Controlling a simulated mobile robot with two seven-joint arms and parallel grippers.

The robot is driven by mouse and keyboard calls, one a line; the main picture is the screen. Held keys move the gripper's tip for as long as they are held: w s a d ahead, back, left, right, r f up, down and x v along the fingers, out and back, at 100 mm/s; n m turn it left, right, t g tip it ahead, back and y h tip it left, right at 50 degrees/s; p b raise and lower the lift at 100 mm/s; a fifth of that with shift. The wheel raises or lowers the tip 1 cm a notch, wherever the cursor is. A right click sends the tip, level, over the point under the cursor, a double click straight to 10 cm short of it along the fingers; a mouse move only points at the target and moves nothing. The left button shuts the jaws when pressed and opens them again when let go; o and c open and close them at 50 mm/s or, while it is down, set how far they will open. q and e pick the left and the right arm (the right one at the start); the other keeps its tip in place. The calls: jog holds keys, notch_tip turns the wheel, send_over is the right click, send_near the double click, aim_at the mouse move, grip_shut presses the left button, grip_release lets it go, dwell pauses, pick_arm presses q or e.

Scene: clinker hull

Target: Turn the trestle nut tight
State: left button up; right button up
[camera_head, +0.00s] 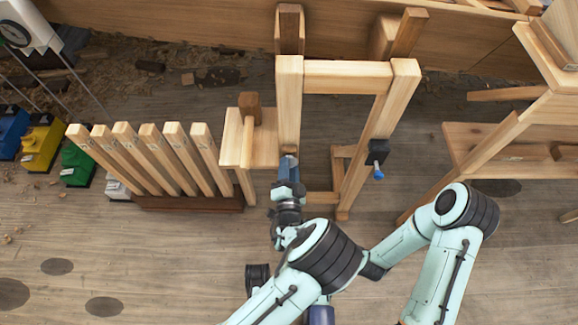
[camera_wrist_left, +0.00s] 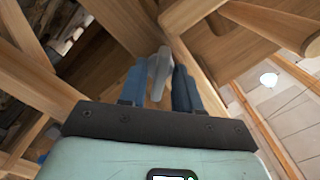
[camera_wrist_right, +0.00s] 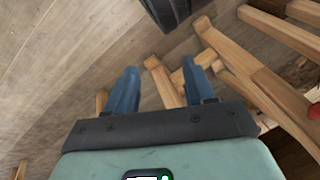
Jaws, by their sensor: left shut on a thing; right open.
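The wooden trestle (camera_head: 347,75) stands upright in the middle of the head view, with two posts joined by a top bar. My left gripper (camera_head: 287,163) is at its left post, low down. In the left wrist view, its blue fingers (camera_wrist_left: 159,82) are shut on a grey, flat piece (camera_wrist_left: 158,66), which I take to be the nut. The head view hides the nut behind the gripper. My right gripper (camera_wrist_right: 160,78) is open and empty in the right wrist view, above the floor and wooden legs. I cannot make it out clearly in the head view.
A black block with a blue knob (camera_head: 378,157) is on the right post. A row of upright wooden slats (camera_head: 160,160) stands left. Another wooden stand (camera_head: 500,140) is at right. Coloured boxes (camera_head: 42,140) lie far left. The front left floor is clear.

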pick_arm(q)
jog(key=shift+m+p, duration=1.1)
jog(key=shift+m, duration=1.6)
pick_arm(e)
jog(key=shift+g+y, duration=0.4)
jog(key=shift+g, duration=0.3)
jog(key=shift+s+a+r, duration=0.35)
jog(key=shift+s+r, duration=0.1)
jog(key=shift+s, duration=0.3)
jog(key=shift+s+a+r, duration=0.4)
jog(key=shift+s, duration=0.3)
jog(key=shift+s+a+r, duration=0.35)
jog(key=shift+s+r, duration=0.1)
jog(key=shift+s, duration=0.4)
pick_arm(q)
jog(key=o, duration=0.7)
jog(key=shift+s, duration=0.15)
jog(key=s+p, duration=0.1)
jog(key=s, duration=1.2)
jog(key=shift+s+p, duration=0.1)
jog(key=shift+p, duration=0.3)
pick_arm(e)
jog(key=s+r, duration=0.1)
jog(key=s+a+r+g, duration=0.1)
jog(key=shift+s+a+n, duration=0.15)
jog(key=shift+s+n, duration=0.15)
